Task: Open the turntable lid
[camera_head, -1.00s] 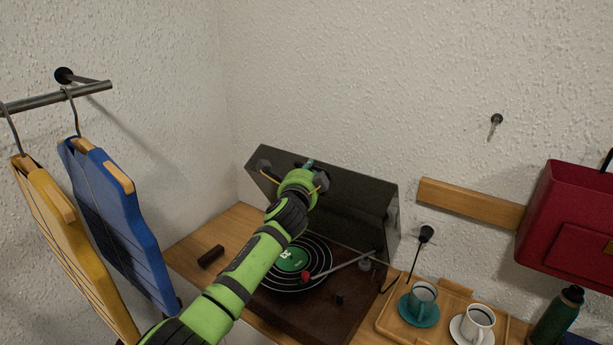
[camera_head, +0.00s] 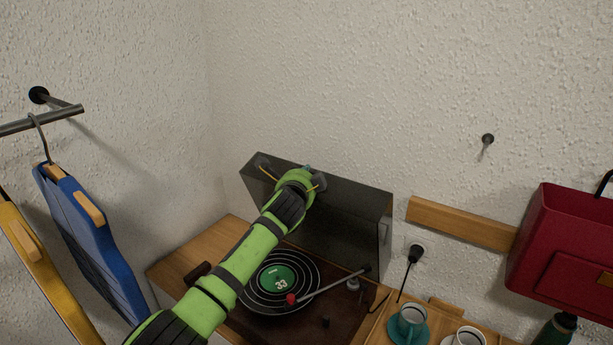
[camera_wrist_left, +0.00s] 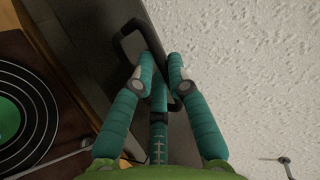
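The turntable (camera_head: 350,325) stands in the corner with its dark lid (camera_head: 345,215) raised steeply behind the record (camera_head: 300,262). My left gripper (camera_head: 305,170) is at the lid's upper edge, and the arm crosses in front of the turntable. In the left wrist view, its teal fingers (camera_wrist_left: 160,65) converge around a black handle (camera_wrist_left: 128,32) on the lid. The fingertips are a little apart, and a bar of the handle passes by them. I cannot tell whether they grip it. My right gripper is not in view.
A teal cup (camera_head: 412,316) and a white cup (camera_head: 468,338) stand right of the turntable. A red bag (camera_head: 565,250) hangs at the right. The wall is close behind the lid.

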